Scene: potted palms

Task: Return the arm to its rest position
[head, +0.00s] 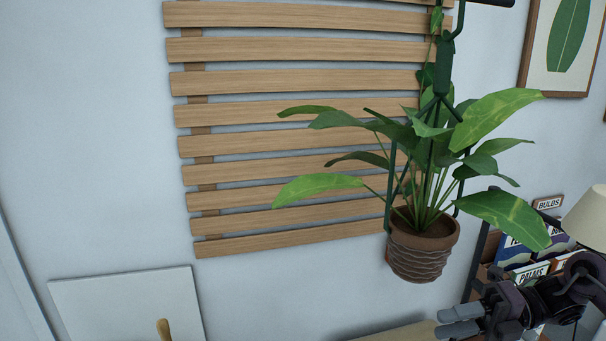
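My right gripper (459,321) is at the lower right of the head view, its grey fingers pointing left. The pot hangs upright in a dark green hanger (443,60), apart from my gripper. My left gripper is out of view.
A wooden slat trellis (290,140) is on the wall behind the plant. A rack of labelled packets (520,262) and a cream lampshade (590,215) are close to my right arm. A white panel (110,300) is at lower left. A framed leaf picture (565,45) hangs upper right.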

